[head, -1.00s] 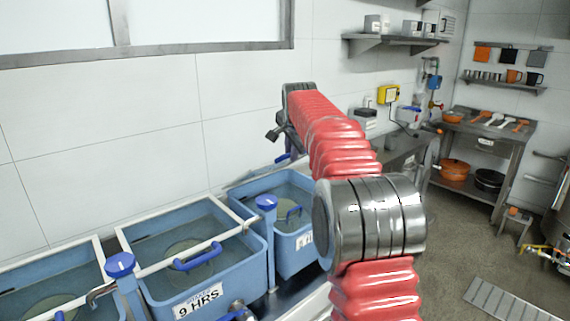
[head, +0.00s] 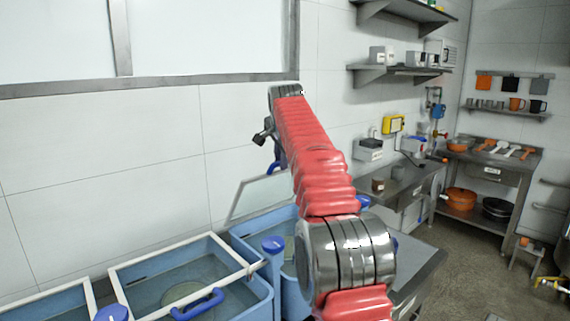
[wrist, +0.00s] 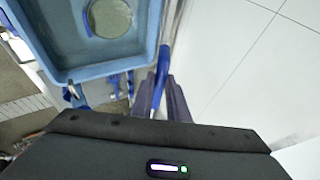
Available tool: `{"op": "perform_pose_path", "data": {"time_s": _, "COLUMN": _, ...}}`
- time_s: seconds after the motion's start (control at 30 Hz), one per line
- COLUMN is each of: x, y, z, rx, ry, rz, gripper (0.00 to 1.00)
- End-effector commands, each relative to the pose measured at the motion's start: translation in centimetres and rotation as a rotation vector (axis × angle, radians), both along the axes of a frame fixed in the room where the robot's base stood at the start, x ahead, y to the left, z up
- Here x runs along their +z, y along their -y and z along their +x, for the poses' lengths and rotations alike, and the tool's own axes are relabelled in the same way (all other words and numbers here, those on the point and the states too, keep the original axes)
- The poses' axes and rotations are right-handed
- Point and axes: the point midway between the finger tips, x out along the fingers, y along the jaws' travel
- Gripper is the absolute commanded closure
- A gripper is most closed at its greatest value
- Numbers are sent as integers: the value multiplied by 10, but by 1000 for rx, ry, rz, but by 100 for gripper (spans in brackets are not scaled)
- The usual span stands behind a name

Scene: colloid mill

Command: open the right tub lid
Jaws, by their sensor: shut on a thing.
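The right tub (head: 243,238) is blue and stands against the wall, partly hidden behind my red arm. Its clear lid (head: 262,196) with a pale frame is tilted up steeply at the tub's wall side. My gripper is shut on the lid's blue handle (wrist: 160,68), with the dark fingers (wrist: 162,100) around it in the wrist view. In the head view the gripper is mostly hidden by the arm. The wrist view looks into an open blue tub (wrist: 62,62) with a round disc (wrist: 109,17) inside.
The middle tub (head: 262,296) has its lid down, with a blue handle (head: 197,304). Blue-capped posts (head: 273,244) stand at the tubs' front. A window ledge and wall shelves (head: 405,70) are above. A steel bench (head: 400,190) stands to the right.

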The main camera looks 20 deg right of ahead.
Motion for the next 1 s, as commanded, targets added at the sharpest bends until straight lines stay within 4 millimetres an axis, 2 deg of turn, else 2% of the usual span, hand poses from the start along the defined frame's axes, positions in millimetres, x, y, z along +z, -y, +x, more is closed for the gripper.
{"op": "perform_pose_path", "data": {"time_s": 0.03, "x": -7, "y": -8, "z": 2, "rx": 11, "ry": -12, "rz": 11, "gripper": 100}}
{"op": "perform_pose_path", "data": {"time_s": 0.33, "x": -7, "y": -3, "z": 0, "rx": 4, "ry": -13, "rz": 11, "gripper": 100}}
{"op": "perform_pose_path", "data": {"time_s": 0.37, "x": -7, "y": -2, "z": 1, "rx": 4, "ry": -13, "rz": 11, "gripper": 84}}
{"op": "perform_pose_path", "data": {"time_s": 0.6, "x": -3, "y": 4, "z": -1, "rx": -5, "ry": -6, "rz": 7, "gripper": 67}}
{"op": "perform_pose_path", "data": {"time_s": 1.0, "x": 5, "y": 5, "z": -6, "rx": -9, "ry": -2, "rz": 4, "gripper": 67}}
